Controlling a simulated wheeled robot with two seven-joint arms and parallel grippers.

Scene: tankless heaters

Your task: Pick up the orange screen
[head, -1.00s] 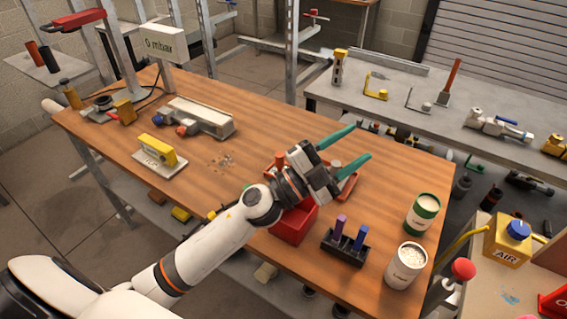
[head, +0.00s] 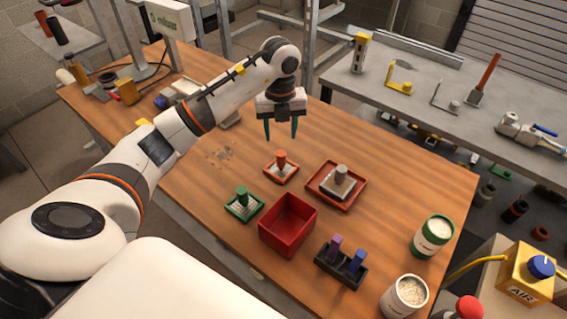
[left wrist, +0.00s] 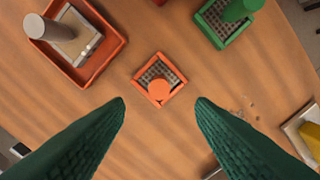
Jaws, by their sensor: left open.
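The orange screen (head: 281,168) is a small square framed mesh with an upright orange knob, lying on the wooden table. In the left wrist view the orange screen (left wrist: 159,74) lies beyond and between the fingertips. My left gripper (head: 281,136) is open and empty, pointing down above the table, a little behind the screen and apart from it. Its teal fingers (left wrist: 160,102) also show in the left wrist view. My right gripper is not in view.
A green screen (head: 243,204) and a red bin (head: 272,246) are in front of the orange screen. A red-orange tray (head: 354,204) holding a grey block with a knob is to its right. A black holder (head: 330,270) and tubs (head: 432,236) stand further right.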

